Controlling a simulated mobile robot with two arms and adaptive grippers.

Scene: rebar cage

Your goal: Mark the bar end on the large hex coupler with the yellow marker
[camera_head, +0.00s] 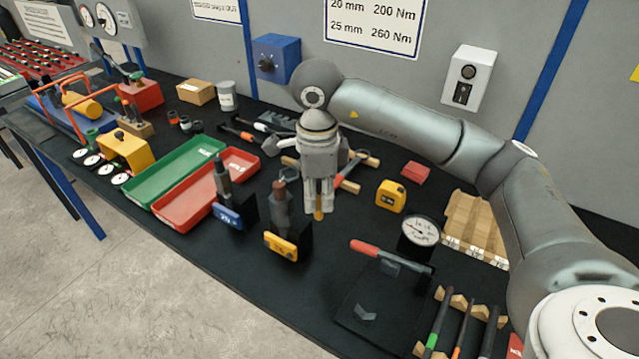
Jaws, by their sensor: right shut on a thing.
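My right gripper (318,198) points down over the black bench and is shut on a slim yellow thing, which looks like the yellow marker (318,215); the fingers hide most of it. Just left of the gripper, a dark upright coupler (281,218) with a brownish bar end (279,189) stands behind a yellow label block (281,246). A thinner upright one (222,178) stands further left behind a blue label block (229,217). The one by the yellow label looks like the large hex coupler. The marker tip and the coupler appear apart. My left gripper is out of view.
A red tray (246,165) and a green tray (150,190) lie to the left. A yellow tape measure (390,196), a round dial gauge (420,231) and a red-handled tool (372,249) lie to the right. A wooden rack (352,187) lies behind the gripper.

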